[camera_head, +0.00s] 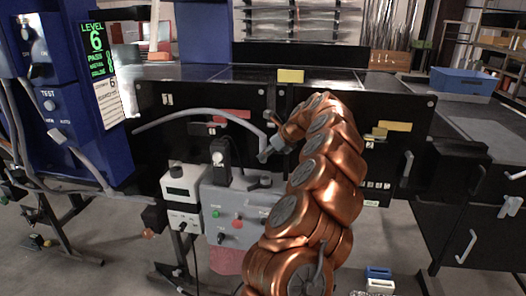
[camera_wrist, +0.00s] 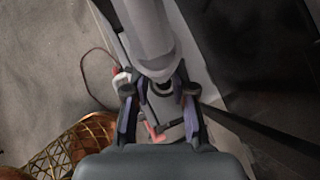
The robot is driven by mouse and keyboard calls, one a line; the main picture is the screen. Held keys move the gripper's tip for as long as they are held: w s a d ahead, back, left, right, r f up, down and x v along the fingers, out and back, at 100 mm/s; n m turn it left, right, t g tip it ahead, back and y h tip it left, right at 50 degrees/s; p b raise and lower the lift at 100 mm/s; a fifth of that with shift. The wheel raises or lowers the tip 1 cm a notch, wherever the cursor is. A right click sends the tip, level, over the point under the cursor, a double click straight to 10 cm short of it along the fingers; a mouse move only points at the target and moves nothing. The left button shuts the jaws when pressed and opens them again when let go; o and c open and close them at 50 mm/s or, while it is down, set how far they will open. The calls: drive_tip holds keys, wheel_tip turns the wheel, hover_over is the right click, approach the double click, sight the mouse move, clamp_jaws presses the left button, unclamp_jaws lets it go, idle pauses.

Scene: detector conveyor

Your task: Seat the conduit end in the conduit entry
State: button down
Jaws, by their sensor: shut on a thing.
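The grey conduit (camera_head: 205,112) arcs from the left across the front of the dark conveyor side and bends down at its right end. My gripper (camera_head: 268,148) is at that right end, above the grey control box. In the wrist view my gripper (camera_wrist: 158,90) is shut on the conduit (camera_wrist: 150,35), which lies between the two fingers and fills the top middle. A dark round fitting (camera_head: 265,181) stands on top of the grey box, a little below my gripper; I cannot tell whether it is the conduit entry. The conduit's very tip is hidden.
The grey control box (camera_head: 238,205) carries coloured buttons. A black upright device (camera_head: 220,155) stands on it, and a white box (camera_head: 181,183) is to its left. The blue cabinet (camera_head: 60,150) with cables is at far left. Open floor (camera_head: 120,240) lies at lower left.

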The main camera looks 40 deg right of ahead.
drive_tip(key=shift+s+d+r, duration=0.1)
drive_tip(key=shift+s+d, duration=0.2)
drive_tip(key=shift+d, duration=0.05)
drive_tip(key=shift+r+p, duration=0.2)
drive_tip(key=shift+p, duration=0.25)
drive_tip(key=shift+f+b, duration=0.85)
drive_tip(key=shift+f, duration=2.15)
drive_tip(key=shift+p, duration=1)
drive_tip(key=shift+f, duration=1.25)
drive_tip(key=c, duration=0.9)
unclamp_jaws()
drive_tip(key=shift+f, duration=0.1)
